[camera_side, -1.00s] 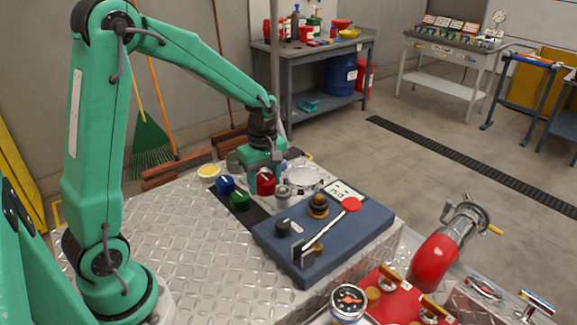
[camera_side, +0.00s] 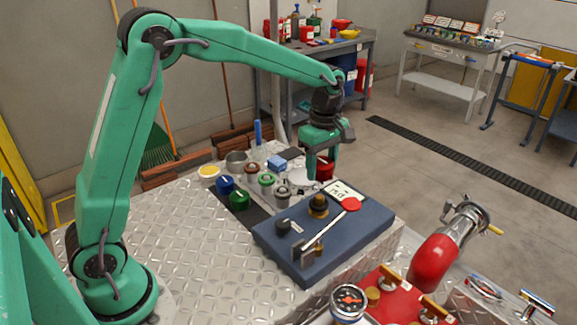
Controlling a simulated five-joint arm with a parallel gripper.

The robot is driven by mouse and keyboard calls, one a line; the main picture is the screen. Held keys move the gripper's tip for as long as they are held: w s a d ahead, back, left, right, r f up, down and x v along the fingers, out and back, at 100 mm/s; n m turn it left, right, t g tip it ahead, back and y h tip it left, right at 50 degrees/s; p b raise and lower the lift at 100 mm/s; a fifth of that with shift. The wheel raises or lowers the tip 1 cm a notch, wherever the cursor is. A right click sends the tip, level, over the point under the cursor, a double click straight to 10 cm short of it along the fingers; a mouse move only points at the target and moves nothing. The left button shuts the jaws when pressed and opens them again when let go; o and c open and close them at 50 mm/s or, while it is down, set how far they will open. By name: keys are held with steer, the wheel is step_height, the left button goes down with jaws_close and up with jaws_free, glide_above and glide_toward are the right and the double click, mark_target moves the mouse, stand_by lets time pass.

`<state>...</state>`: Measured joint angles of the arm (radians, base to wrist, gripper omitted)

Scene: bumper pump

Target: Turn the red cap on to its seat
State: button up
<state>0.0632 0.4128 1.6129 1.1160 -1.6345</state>
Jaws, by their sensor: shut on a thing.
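My gripper (camera_side: 320,163) is shut on the red cap (camera_side: 324,171), at the back right of the bench. The cap is partly hidden by the fingers. It is close to a pale round dish (camera_side: 302,176); I cannot tell how high it is held. To the left stands a row of short posts: one with a reddish-brown ring (camera_side: 250,169), one with a green ring (camera_side: 267,181) and a grey one (camera_side: 283,193). The red cap is apart from all of them.
A blue cap (camera_side: 225,184) and a green cap (camera_side: 239,200) sit left of the posts. A blue block (camera_side: 277,163) and metal cup (camera_side: 236,161) stand behind. A dark blue plate (camera_side: 345,245) with a lever and knobs lies in front. The ribbed metal bench top is clear at left.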

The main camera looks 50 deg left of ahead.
mark_target(320, 196)
steer(key=shift+f, duration=0.15)
steer(key=shift+f, duration=2.25)
steer(key=shift+f, duration=1.6)
stand_by(2.0)
steer(key=shift+r+m, duration=0.1)
steer(key=shift+m, duration=2.5)
steer(key=shift+m, duration=2.6)
